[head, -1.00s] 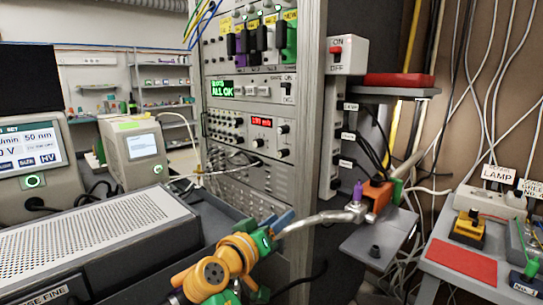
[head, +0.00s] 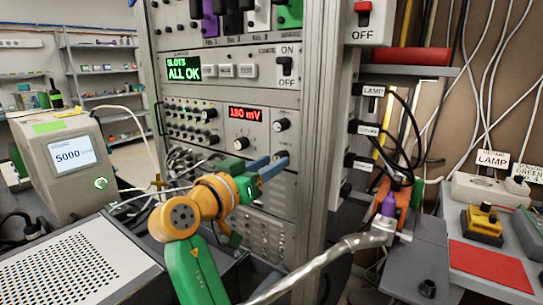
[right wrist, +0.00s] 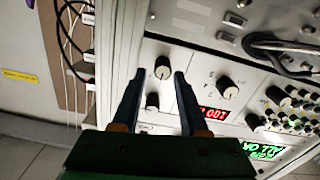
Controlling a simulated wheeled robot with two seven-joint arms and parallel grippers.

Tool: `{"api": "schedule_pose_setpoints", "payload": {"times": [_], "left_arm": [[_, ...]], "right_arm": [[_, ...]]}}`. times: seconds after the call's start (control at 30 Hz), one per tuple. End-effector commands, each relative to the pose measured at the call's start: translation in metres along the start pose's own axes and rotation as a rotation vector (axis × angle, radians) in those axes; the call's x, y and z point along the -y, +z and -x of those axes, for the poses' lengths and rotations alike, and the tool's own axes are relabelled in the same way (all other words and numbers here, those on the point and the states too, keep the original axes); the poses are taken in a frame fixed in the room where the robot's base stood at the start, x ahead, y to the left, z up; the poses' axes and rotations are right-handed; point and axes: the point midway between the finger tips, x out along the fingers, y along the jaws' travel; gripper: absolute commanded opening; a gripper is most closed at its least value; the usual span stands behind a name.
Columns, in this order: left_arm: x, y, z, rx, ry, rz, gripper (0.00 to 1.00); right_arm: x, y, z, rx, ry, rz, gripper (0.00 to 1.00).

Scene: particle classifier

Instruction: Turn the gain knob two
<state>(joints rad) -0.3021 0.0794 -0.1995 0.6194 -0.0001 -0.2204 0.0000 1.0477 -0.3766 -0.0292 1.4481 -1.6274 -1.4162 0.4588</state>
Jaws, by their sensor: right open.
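The instrument panel (head: 262,139) in the rack has a red display (head: 246,113) reading about 180 mV. It has an upper right knob (head: 282,124), a lower right knob (head: 281,153) and a lower left knob (head: 241,143). Their labels are too small to read, so I cannot tell which is the gain knob. My right gripper (head: 277,160) is open, with its blue fingers pointing at the lower right knob. In the right wrist view, the picture is upside down; the gripper (right wrist: 158,77) has the lower right knob (right wrist: 162,68) between its fingertips, seemingly untouched. My left gripper is not in view.
A green SLOTS ALL OK display (head: 184,69) and an ON/OFF switch (head: 286,67) sit above the panel. Cables loop left of the knobs. A silver curved tube (head: 330,255) crosses the lower front. A perforated grey case (head: 75,265) stands at lower left.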

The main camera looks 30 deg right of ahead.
Motion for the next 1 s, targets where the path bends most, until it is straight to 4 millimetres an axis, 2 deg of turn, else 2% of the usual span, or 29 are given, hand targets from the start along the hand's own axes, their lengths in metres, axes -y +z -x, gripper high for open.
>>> {"api": "schedule_pose_setpoints", "payload": {"times": [0.13,0.4,0.57,1.0], "left_arm": [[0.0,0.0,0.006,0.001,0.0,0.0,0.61],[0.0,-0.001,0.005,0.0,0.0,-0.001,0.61],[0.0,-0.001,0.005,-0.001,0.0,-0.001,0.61],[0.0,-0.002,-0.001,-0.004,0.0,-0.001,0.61]], "right_arm": [[0.0,-0.001,-0.019,-0.001,0.0,0.001,0.43],[0.001,0.0,-0.023,0.0,-0.002,0.0,0.43],[0.001,0.0,-0.023,0.0,-0.002,0.0,0.0],[0.001,0.002,-0.023,0.0,-0.001,-0.063,0.0]]}}
